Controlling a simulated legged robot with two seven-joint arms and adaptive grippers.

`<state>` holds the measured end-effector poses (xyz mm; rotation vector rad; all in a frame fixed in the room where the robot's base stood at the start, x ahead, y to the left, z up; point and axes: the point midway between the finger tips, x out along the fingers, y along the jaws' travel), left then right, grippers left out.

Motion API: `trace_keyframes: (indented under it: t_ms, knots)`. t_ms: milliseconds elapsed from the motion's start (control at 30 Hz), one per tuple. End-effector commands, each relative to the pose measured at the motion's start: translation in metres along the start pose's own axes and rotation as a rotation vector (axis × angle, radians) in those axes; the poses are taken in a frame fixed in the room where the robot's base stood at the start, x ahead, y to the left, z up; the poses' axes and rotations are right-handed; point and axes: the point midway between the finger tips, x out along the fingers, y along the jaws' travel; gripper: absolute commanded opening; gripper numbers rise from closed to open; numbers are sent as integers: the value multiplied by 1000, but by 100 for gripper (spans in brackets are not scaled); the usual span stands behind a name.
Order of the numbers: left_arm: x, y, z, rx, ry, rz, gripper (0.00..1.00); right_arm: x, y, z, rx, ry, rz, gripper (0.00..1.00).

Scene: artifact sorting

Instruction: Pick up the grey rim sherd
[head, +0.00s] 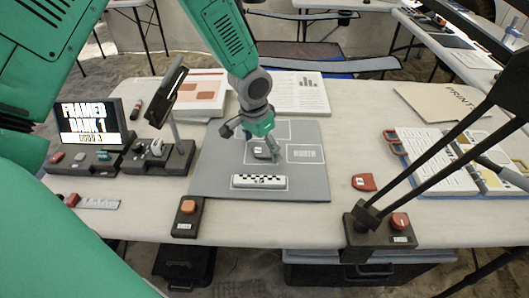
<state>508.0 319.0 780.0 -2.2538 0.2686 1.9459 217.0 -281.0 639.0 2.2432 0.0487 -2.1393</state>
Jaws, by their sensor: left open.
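A small dark grey sherd with a white label (261,152) lies on the grey mat (213,178), inside a white outlined area; I take it for the grey rim sherd. My left gripper (252,142) is open, its fingers spread just above and around this sherd. Part of the sherd is hidden by the gripper. Whether a finger touches it, I cannot tell. My right gripper is not in view.
A scale bar (259,182) lies at the mat's front. A red labelled sherd (364,182) lies right of the mat. Thin black rods (440,150) cross the right side.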

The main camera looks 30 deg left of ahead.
Motion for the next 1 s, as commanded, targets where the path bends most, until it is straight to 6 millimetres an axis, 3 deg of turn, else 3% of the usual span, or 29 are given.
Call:
trace_keyframes:
  t_ms: [300,333,467,500,833,1000]
  knots:
    - [7,0,-1,1,2,-1,84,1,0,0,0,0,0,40]
    - [7,0,-1,1,2,-1,81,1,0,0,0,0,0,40]
    - [7,0,0,1,1,-1,35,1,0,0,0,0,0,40]
    - [7,0,0,1,1,-1,32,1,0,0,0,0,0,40]
    - [6,0,-1,0,2,-1,32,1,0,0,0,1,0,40]
    - [-5,0,-2,-1,2,-1,32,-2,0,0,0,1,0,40]
